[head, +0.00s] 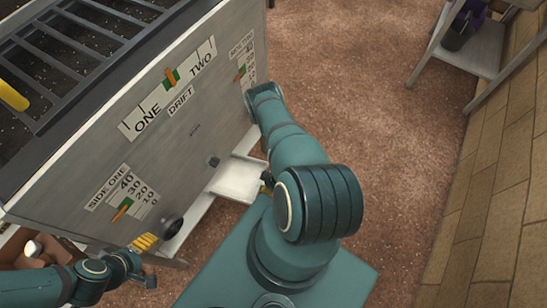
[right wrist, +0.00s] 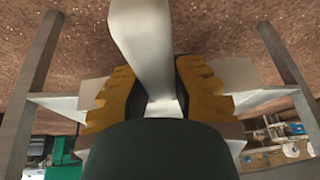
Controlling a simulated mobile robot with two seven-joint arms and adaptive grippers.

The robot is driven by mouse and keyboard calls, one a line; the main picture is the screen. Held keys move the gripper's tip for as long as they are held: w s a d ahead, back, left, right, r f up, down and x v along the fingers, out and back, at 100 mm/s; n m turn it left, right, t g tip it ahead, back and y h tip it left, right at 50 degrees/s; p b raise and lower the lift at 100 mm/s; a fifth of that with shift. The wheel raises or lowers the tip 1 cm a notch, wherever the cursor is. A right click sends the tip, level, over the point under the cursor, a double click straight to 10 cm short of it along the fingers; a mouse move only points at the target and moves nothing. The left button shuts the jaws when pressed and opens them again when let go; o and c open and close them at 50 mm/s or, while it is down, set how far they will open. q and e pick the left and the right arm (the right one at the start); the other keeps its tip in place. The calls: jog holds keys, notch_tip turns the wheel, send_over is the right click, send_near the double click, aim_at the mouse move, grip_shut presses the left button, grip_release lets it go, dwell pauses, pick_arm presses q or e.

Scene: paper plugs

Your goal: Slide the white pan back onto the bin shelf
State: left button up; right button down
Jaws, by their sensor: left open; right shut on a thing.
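The white pan (head: 238,180) is a shallow tray low against the front of the grey metal machine, partly covered by my right arm. The pale bin shelf (head: 192,226) runs along the machine's foot, left of the pan. My right gripper (head: 266,187) is at the pan's right edge, mostly hidden by my arm. In the right wrist view its yellow fingers (right wrist: 160,85) are shut on a smooth white piece (right wrist: 143,45), which looks like part of the pan. My left gripper (head: 146,243), with yellow fingers, is open and empty at the machine's lower left, below a black knob.
The grey machine (head: 190,115) has a dark grate on top and labelled scales on its front. A brown box with items (head: 35,250) sits at lower left. The brown floor between is clear.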

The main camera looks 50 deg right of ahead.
aim_at(239, 178)
jog(key=w+a, duration=0.1)
jog(key=w, duration=0.3)
jog(key=w+a+b, duration=0.1)
jog(key=w, duration=0.3)
jog(key=w+a+b, duration=0.1)
jog(key=w+a, duration=0.1)
jog(key=w, duration=0.2)
jog(key=shift+f, duration=0.4)
jog(key=shift+w+f, duration=0.1)
jog(key=shift+f, duration=0.6)
jog(key=c, duration=0.9)
grip_release()
jog(key=shift+o, duration=0.2)
jog(key=v, duration=1.2)
